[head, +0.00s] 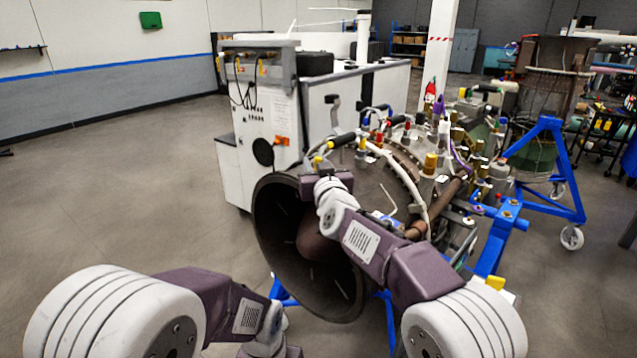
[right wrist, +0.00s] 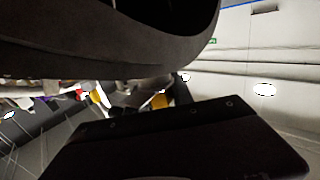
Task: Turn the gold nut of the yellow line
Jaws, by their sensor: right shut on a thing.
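My right gripper (head: 324,174) is at the upper rim of the dark turbine casing (head: 268,205) in the head view, at the near end of the engine. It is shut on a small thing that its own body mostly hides. A yellow fitting (head: 317,160) shows right beside it, next to a white hose with a black grip (head: 345,139). I cannot make out the gold nut itself. In the right wrist view the dark gripper body (right wrist: 175,145) fills the bottom, and yellow fittings (right wrist: 97,96) show beyond it. My left arm is low at the left, with its fingertips out of view.
The engine, with several coloured fittings and hoses, rests on a blue wheeled stand (head: 490,250). A white test cabinet (head: 265,110) stands behind it. Another blue stand (head: 545,165) is at the right. The floor (head: 100,190) at the left is clear.

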